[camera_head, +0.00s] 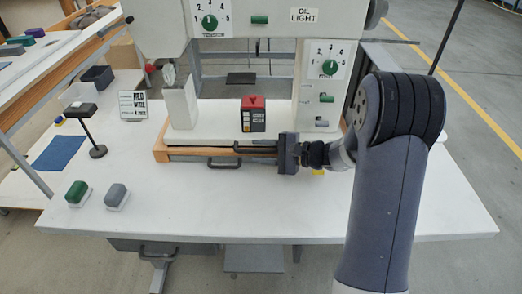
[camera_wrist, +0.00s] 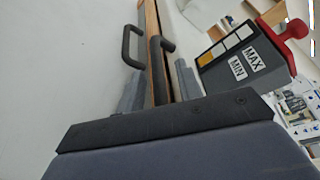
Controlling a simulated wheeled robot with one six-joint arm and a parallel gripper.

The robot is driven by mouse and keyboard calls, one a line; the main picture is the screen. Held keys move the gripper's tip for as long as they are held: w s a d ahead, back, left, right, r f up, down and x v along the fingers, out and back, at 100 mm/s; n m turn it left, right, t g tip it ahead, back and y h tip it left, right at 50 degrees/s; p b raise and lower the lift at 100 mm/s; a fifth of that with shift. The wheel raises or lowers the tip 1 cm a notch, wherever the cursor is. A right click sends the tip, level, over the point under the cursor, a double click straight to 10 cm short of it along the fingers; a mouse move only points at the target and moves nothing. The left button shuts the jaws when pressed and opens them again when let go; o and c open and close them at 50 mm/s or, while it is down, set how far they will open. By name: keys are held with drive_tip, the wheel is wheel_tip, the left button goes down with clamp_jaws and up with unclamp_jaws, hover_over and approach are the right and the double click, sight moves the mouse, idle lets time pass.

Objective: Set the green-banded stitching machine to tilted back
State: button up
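The white stitching machine (camera_head: 210,121) stands level on its wooden-edged base (camera_head: 190,153) in the head view; its upper part is cut off by the top edge. I see green dial knobs on it but cannot make out a green band. A black bar handle (camera_head: 243,149) is at the front edge of its bed, and it also shows in the wrist view (camera_wrist: 158,55). My gripper (camera_head: 270,148) is at the right end of this handle. In the wrist view its grey fingertips (camera_wrist: 160,88) look apart, one on each side of the handle; contact cannot be told.
A lower black handle (camera_head: 224,164) lies just in front. A red-topped MIN/MAX box (camera_head: 252,114) stands on the bed near my gripper. A green block (camera_head: 77,193), a grey block (camera_head: 116,196) and a black stand (camera_head: 96,150) are at left. The table's front (camera_head: 230,210) is clear.

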drive_tip(key=shift+a, duration=0.2)
clamp_jaws()
idle(0.3)
